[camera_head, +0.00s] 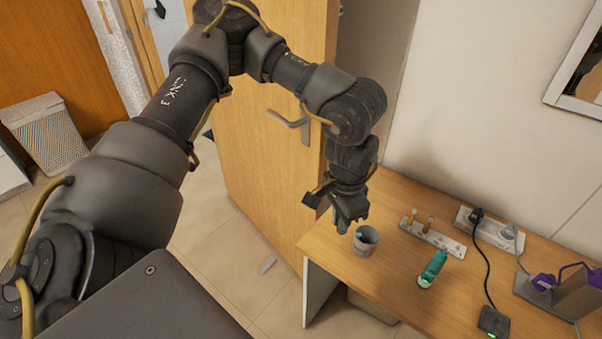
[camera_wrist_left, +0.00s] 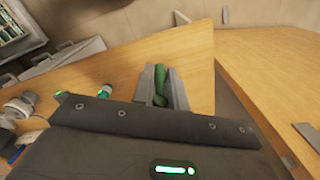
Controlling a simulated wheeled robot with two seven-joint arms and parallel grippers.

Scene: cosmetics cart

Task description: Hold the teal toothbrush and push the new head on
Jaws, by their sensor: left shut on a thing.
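My left gripper (camera_head: 346,219) points down just above the grey cup at the desk's left end. It is shut on a long green thing, which I take to be the teal toothbrush; it shows between the fingers (camera_wrist_left: 163,88) in the left wrist view (camera_wrist_left: 161,80). In the head view the fingers mostly hide it. A small white rack (camera_head: 433,238) lies right of the cup. Two small upright pieces with orange and yellow colour (camera_head: 430,223) stand on it; I cannot tell if they are brush heads. My right gripper is not in view.
The grey cup (camera_head: 367,245) has something bluish inside. A power strip (camera_head: 490,230), a cabled black pad (camera_head: 494,321) and a purple item (camera_head: 543,281) are further right. A wooden door is behind my arm.

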